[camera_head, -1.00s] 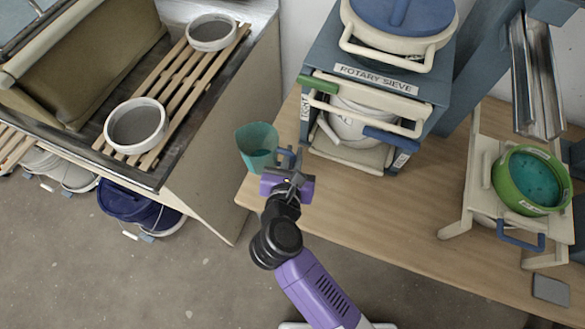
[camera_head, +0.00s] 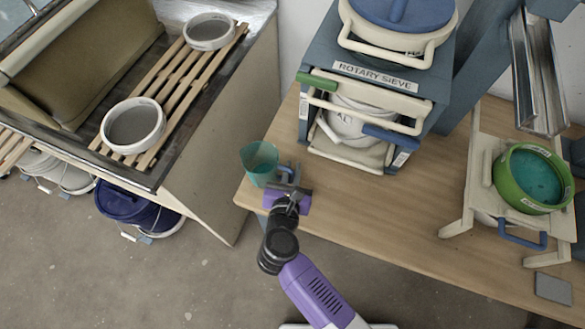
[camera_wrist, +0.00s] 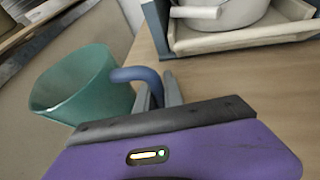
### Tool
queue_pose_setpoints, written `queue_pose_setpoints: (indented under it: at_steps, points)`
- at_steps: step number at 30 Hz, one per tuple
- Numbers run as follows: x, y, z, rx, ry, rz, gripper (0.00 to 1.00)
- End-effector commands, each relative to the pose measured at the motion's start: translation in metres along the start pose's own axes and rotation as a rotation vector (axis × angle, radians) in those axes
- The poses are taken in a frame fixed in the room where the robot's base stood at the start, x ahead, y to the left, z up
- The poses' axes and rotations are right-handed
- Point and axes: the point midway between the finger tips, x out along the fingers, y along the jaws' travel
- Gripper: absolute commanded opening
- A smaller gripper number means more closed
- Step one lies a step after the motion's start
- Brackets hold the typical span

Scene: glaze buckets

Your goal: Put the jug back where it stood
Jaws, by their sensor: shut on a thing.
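The jug (camera_head: 260,163) is teal with a blue handle, at the left end of the wooden bench (camera_head: 345,215). It also shows in the wrist view (camera_wrist: 85,88), tilted there, with its mouth toward the left. My gripper (camera_head: 288,173) is shut on the jug's blue handle (camera_wrist: 140,76), with the jug on its left side. The fingers (camera_wrist: 162,92) close around the lower end of the handle. I cannot tell whether the jug's base touches the bench top.
The rotary sieve stand (camera_head: 372,85) with a white bucket inside stands right of the jug. A green bucket (camera_head: 532,178) sits on a cream stand at the right. A sink unit with wooden slats (camera_head: 185,80) is at the left across a gap. The bench middle is clear.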

Motion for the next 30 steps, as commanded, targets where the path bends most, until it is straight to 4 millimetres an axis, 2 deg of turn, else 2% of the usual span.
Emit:
queue_pose_setpoints:
  at_steps: [2, 3, 6, 19, 23, 30]
  points:
    - [0.002, -0.001, -0.003, 0.000, 0.000, -0.001, 0.00]
    - [0.001, -0.001, -0.002, 0.000, 0.000, -0.001, 0.18]
    - [0.001, 0.000, -0.002, 0.000, 0.000, -0.001, 0.34]
    - [-0.005, 0.000, 0.001, -0.001, 0.000, 0.001, 0.34]
    - [-0.026, 0.000, 0.000, -0.001, 0.000, 0.001, 0.34]
    - [-0.076, 0.000, -0.001, -0.001, 0.000, 0.001, 0.34]
